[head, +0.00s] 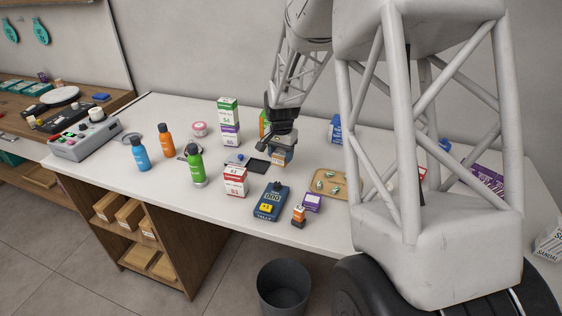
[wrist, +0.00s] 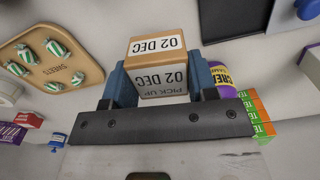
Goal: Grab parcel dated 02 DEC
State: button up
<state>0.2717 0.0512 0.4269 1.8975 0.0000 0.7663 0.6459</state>
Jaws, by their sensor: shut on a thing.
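The parcel (wrist: 158,68) is a small brown box with white labels reading "02 DEC" and "PICK UP", upside down in the wrist view. My gripper (wrist: 160,84) has its two blue fingers on either side of the parcel and is shut on it. In the head view my gripper (head: 283,148) points down over the counter with the parcel (head: 279,159) at its tips. I cannot tell whether the parcel touches the counter.
Near my gripper are a dark flat tray (head: 258,166), a red-and-white box (head: 235,181), a blue device (head: 270,202) and a wooden sweets board (head: 330,184). Bottles, including a green one (head: 195,165), and stacked boxes (head: 229,122) stand left. The counter's left front is clear.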

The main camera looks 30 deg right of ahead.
aim_at(281, 152)
jog(key=shift+r, duration=2.75)
